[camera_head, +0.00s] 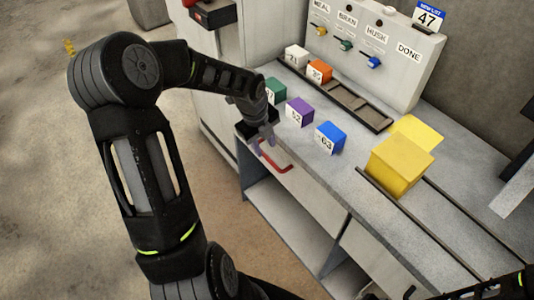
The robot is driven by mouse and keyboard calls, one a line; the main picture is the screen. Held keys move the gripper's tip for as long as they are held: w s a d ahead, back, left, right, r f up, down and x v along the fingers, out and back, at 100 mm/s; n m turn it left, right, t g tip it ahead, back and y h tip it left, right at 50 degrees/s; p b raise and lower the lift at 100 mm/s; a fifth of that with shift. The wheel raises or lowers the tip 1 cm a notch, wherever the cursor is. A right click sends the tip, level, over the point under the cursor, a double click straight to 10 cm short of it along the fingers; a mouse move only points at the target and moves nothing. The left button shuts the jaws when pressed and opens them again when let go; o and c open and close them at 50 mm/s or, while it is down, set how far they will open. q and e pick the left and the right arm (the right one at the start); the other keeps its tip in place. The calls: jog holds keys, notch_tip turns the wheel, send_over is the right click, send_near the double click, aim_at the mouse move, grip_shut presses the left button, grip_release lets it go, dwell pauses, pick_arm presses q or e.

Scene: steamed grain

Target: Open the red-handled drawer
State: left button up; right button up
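The red handle (280,168) is a U-shaped bar on the front of a pale drawer (308,190) under the grey counter. The drawer front looks flush with the cabinet. My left gripper (264,142) points down at the counter's front edge, by the left end of the red handle. Its grey fingers look apart, with nothing seen between them. Whether they touch the handle cannot be told. Part of my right arm (490,290) shows at the bottom right edge; its gripper is mostly cut off.
Green (275,91), purple (299,112) and blue (330,137) numbered blocks stand on the counter close to my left gripper. A yellow box (400,165) stands further right. A labelled panel (375,50) stands behind a dark tray (350,100).

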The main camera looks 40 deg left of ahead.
aim_at(268, 158)
pick_arm(q)
jog(key=f, duration=0.3)
jog(key=w+f, duration=0.1)
jog(key=f, duration=0.1)
jog(key=shift+d+f, duration=0.2)
grip_shut()
dwell(1.2)
